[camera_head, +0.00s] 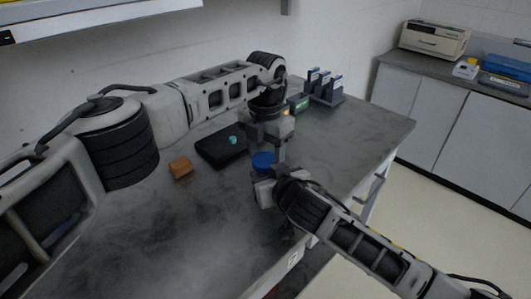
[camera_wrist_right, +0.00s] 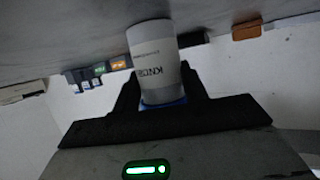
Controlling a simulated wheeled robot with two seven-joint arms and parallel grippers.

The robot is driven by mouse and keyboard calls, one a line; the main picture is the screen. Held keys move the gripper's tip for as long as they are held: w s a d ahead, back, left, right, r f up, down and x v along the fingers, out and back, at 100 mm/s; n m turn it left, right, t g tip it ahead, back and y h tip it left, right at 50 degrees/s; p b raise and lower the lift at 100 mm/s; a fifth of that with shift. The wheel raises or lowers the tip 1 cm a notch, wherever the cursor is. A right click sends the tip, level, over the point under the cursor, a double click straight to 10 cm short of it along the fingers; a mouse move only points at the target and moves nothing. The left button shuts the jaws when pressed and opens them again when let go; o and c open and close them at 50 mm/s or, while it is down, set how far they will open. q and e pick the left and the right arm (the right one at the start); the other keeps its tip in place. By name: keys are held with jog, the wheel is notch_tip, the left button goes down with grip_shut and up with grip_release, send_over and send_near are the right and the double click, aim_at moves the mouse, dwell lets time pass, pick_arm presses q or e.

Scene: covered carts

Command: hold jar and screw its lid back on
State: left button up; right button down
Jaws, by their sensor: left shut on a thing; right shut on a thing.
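The blue lid (camera_head: 262,160) shows in the head view between my two grippers. My left gripper (camera_head: 268,145) reaches down from behind and is shut on the lid. The lid (camera_wrist_right: 163,104) lies against the jar's end. I cannot tell whether it is seated or whether the jar touches the table.
An orange block (camera_head: 180,167) and a black tray (camera_head: 213,151) with a small teal item lie left of the jar. The front left of the table (camera_head: 150,235) is clear.

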pick_arm(q)
jog(key=m, duration=1.1)
jog(key=o, duration=1.2)
jog(key=shift+c, duration=0.2)
pick_arm(e)
jog(key=shift+d, duration=0.1)
pick_arm(q)
jog(key=shift+s, duration=0.1)
notch_tip(320, 180, up, 12)
jog(key=shift+r, duration=0.1)
pick_arm(e)
jog(key=c, duration=0.7)
grip_release()
